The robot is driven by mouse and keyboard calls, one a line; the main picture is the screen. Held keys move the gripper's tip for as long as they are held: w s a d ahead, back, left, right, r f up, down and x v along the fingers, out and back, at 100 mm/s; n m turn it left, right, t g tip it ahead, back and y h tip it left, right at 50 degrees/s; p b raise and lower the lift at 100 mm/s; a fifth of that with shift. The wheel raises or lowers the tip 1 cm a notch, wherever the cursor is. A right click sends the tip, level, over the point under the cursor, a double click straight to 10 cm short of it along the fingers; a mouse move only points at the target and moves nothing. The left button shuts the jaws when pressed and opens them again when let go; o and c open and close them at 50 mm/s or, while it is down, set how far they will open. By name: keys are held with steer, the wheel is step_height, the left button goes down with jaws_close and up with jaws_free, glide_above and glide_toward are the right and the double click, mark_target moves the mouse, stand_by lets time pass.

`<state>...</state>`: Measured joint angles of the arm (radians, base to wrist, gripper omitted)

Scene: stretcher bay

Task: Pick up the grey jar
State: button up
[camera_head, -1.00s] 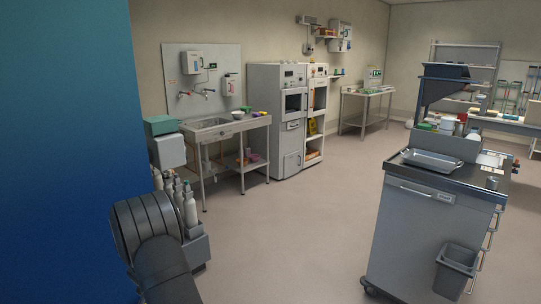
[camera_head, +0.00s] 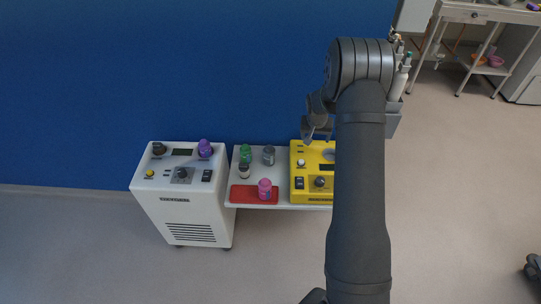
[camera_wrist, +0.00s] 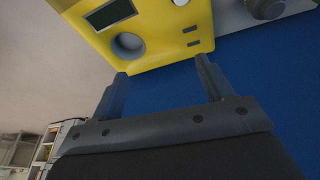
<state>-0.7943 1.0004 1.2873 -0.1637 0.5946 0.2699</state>
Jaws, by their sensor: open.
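The grey jar (camera_head: 269,155) stands upright on a small white shelf (camera_head: 235,178) against the blue wall, in the head view. It is between a green jar and a yellow device. My gripper (camera_head: 312,133) is open and empty, right of the grey jar and near the wall, above the yellow device. In the wrist view, my two fingers (camera_wrist: 160,68) are spread apart with blue wall between them. A dark grey round thing (camera_wrist: 268,8), cut off by the top edge there, appears to be the grey jar.
The green jar (camera_head: 245,154), a dark jar with a white label (camera_head: 244,171) and a pink jar (camera_head: 265,188) on a red mat (camera_head: 240,194) crowd the shelf. The yellow device (camera_head: 309,185) borders it on the right. A white unit (camera_head: 180,195) with a purple jar (camera_head: 205,149) stands left.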

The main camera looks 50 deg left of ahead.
mark_target(270, 151)
steer(key=s+a+n+g+y, duration=0.2)
steer(key=s+a+n, duration=0.6)
steer(key=s+a, duration=0.3)
steer(key=x, duration=1.2)
steer(key=w+x, duration=0.1)
steer(key=x, duration=0.4)
steer(key=shift+a+f, duration=0.25)
steer(key=shift+f, duration=0.05)
